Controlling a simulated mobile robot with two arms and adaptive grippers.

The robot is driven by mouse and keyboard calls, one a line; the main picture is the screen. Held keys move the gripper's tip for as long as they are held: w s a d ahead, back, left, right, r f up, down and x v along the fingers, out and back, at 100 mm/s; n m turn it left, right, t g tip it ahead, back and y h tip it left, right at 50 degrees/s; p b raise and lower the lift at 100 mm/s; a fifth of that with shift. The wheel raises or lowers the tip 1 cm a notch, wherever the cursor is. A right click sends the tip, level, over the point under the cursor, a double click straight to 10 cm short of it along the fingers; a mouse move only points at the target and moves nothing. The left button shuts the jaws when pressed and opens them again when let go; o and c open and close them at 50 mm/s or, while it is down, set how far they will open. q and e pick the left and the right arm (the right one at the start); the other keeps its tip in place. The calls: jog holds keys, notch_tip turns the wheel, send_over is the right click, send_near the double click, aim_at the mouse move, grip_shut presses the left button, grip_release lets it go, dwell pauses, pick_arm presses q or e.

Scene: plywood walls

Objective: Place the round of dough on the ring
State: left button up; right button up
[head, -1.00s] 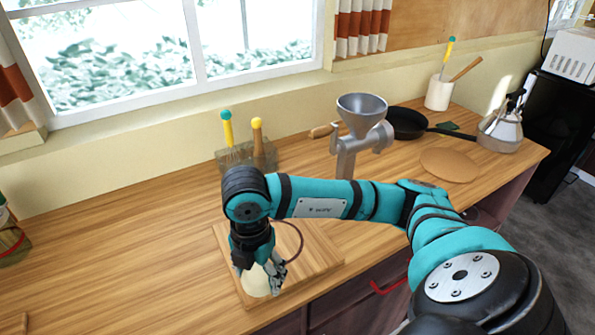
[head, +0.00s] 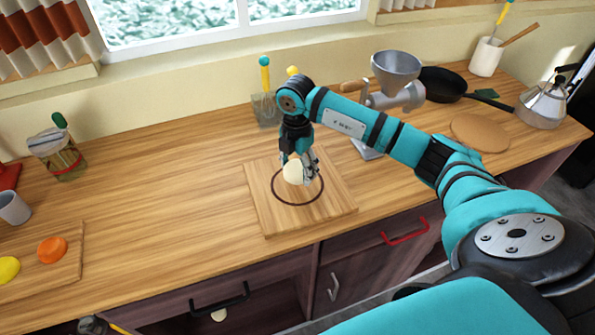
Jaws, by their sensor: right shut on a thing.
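The round of dough (head: 292,174) is pale and rounded. My right gripper (head: 301,175) points down and is shut on it; its fingers hide part of the dough's right side. The ring (head: 299,204) is a thin dark circle on a square wooden board (head: 260,215) near the counter's front edge. In the head view the dough overlaps the ring's upper part. Its exact height above the board is hard to tell. My left gripper is not in view.
A metal grinder (head: 396,72) stands behind my right arm. A pan (head: 443,84), a round wooden board (head: 480,132) and a kettle (head: 543,104) are at the right. The counter left of the square board is clear.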

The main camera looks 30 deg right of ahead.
aim_at(297, 172)
jog(key=shift+f, duration=0.25)
notch_tip(297, 172, down, 2)
jog(key=shift+f+p, duration=0.15)
jog(key=shift+p, duration=0.65)
jog(key=shift+d+f, duration=0.1)
jog(key=shift+f, duration=0.45)
jog(key=o, duration=1.2)
jog(key=shift+o, duration=0.2)
jog(key=shift+r, duration=0.25)
notch_tip(297, 172, up, 10)
jog(key=b, duration=0.3)
jog(key=shift+w+r+b, duration=0.15)
jog(key=shift+r+b, duration=0.1)
jog(key=shift+b, duration=0.05)
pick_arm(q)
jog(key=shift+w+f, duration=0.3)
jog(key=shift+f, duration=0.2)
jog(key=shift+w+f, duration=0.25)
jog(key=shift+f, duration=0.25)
pick_arm(e)
jog(key=shift+r, duration=0.7)
